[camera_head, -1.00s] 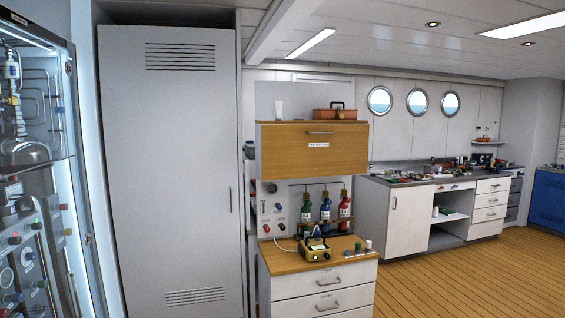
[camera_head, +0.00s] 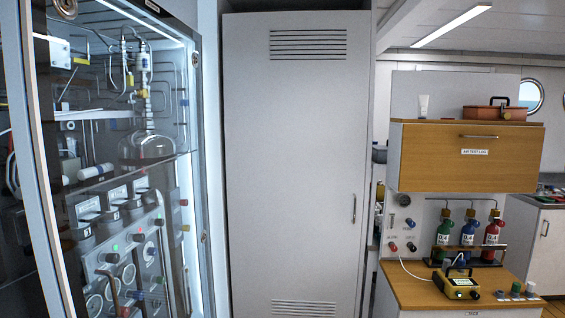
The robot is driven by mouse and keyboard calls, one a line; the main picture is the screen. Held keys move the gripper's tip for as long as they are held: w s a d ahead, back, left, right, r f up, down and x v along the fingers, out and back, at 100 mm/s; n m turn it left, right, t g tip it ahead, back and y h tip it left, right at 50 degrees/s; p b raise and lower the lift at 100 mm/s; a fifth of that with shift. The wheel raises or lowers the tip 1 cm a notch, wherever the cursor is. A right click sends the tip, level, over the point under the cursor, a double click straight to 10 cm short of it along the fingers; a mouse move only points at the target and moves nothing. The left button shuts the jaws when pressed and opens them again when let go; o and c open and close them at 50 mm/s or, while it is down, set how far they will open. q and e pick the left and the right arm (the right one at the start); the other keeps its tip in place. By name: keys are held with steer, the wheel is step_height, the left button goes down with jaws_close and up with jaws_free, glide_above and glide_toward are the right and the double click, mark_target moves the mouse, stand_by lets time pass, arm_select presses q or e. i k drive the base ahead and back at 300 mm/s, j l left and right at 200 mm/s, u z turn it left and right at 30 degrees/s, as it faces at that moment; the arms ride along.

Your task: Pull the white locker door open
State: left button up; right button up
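The white locker door (camera_head: 290,165) is tall and stands in the middle of the view. It looks closed in its frame. It has vent slots near the top and near the bottom. A small vertical handle (camera_head: 354,208) is on its right side, a little below mid-height. Neither of my grippers shows in the head view.
A glass-fronted cabinet (camera_head: 205,150) with lit glassware and gauges stands close on the left. On the right is a wooden-topped counter (camera_head: 412,292) with a yellow meter (camera_head: 457,284), below a wooden cupboard (camera_head: 468,160) and several bottles. The floor before the locker is out of view.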

mark_target(295, 86)
steer(key=i+j, duration=0.4)
steer(key=i+l, duration=1.35)
steer(key=i, duration=0.05)
